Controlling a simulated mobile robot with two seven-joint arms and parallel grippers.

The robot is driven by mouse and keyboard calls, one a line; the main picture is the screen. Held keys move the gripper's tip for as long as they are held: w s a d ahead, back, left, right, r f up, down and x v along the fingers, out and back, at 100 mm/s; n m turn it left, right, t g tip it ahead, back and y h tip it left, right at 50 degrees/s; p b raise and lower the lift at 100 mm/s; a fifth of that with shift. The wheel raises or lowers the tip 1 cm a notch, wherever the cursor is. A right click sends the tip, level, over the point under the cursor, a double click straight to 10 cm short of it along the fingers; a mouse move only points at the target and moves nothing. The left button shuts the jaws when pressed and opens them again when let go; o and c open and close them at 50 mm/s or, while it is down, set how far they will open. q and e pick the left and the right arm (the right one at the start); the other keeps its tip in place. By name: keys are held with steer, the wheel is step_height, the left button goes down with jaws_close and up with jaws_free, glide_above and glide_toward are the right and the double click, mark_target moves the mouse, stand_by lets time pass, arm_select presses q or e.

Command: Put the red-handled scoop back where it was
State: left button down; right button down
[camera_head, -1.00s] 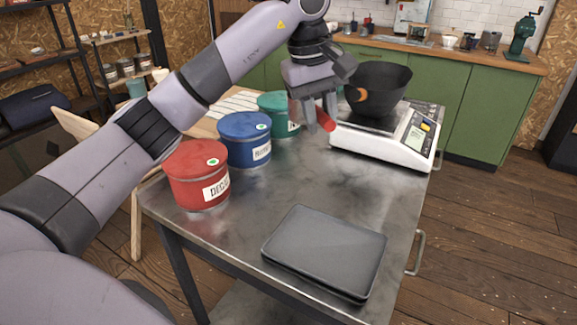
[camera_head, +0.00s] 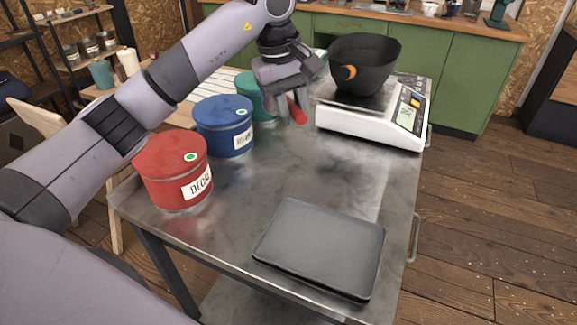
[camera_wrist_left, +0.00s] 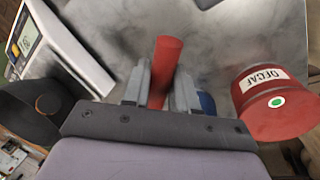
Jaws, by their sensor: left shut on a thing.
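The red handle of the scoop (camera_head: 297,110) is held in my left gripper (camera_head: 290,112), above the metal table between the green tin and the scale. In the left wrist view the red handle (camera_wrist_left: 165,62) stands between the two fingers of my left gripper (camera_wrist_left: 160,90), which are shut on it. The rest of the scoop is hidden. My right gripper is in neither view.
A red tin (camera_head: 172,172), a blue tin (camera_head: 224,128) and a green tin (camera_head: 249,88) line the table's left side. A white scale (camera_head: 362,126) bears a black bowl (camera_head: 366,68) at the back right. A dark tray (camera_head: 320,248) lies in front. The table (camera_head: 275,178) between them is clear.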

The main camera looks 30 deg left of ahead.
arm_select(q)
steer(key=x, duration=0.5)
steer(key=s+a+x, duration=0.1)
steer(key=x, duration=0.3)
steer(key=s+p+x, duration=0.1)
steer(key=x, duration=0.4)
steer(key=shift+s+a+f, duration=0.2)
steer(key=shift+a+f, duration=0.15)
steer(key=shift+f, duration=0.3)
steer(key=c, duration=0.9)
jaws_free()
steer(key=b+v, duration=0.1)
steer(key=v, duration=1.1)
steer(key=shift+d, duration=0.15)
